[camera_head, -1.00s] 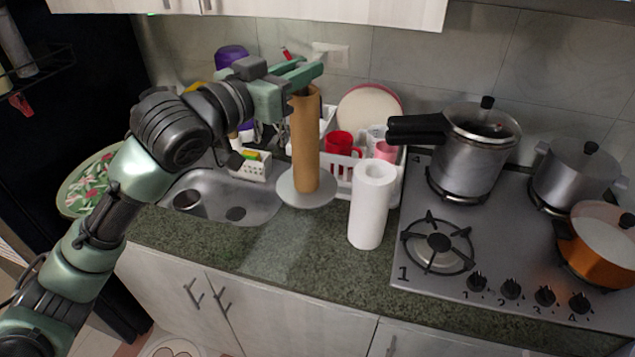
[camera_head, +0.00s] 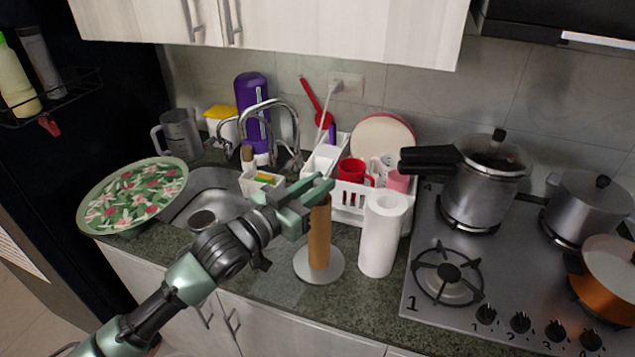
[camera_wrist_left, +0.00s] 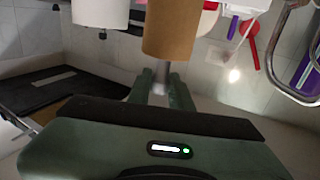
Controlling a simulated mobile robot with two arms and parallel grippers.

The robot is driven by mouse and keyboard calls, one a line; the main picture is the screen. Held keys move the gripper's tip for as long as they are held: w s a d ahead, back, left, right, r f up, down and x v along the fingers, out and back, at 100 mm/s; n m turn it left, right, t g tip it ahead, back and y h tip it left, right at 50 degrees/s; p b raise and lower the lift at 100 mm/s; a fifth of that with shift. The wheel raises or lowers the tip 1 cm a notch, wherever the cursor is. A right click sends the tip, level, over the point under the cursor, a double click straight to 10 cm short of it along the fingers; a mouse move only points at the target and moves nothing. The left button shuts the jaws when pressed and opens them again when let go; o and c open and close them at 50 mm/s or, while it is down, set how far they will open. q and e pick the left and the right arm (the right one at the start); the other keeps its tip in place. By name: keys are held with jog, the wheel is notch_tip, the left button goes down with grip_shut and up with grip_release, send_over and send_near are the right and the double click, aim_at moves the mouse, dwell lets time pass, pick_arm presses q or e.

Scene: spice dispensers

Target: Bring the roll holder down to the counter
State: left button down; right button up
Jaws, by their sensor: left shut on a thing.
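The roll holder (camera_head: 319,243) is a brown cardboard tube on a round pale base (camera_head: 301,267). It stands upright at the counter between the sink and a white paper towel roll (camera_head: 383,236). My left gripper (camera_head: 318,192) is shut at the top of the holder. In the left wrist view the brown tube (camera_wrist_left: 171,28) hangs just beyond the fingers (camera_wrist_left: 163,88), which close on a thin grey rod at its end. Whether the base touches the counter is hard to tell. My right gripper is not in view.
The green counter (camera_head: 345,305) has free room in front of the holder. Behind it is a white dish rack (camera_head: 347,212) with a red mug (camera_head: 352,171). The sink (camera_head: 205,203) lies left, and the stove (camera_head: 440,318) with pots lies right.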

pick_arm(q)
jog(key=shift+r, duration=0.1)
jog(key=c, duration=1.3)
grip_release()
jog(key=shift+f, duration=0.2)
jog(key=shift+r, duration=0.15)
jog(key=shift+s+a, duration=0.15)
jog(key=b+v, duration=0.3)
jog(key=v, duration=0.8)
jog(key=shift+s+a, duration=0.2)
jog(key=shift+s, duration=0.05)
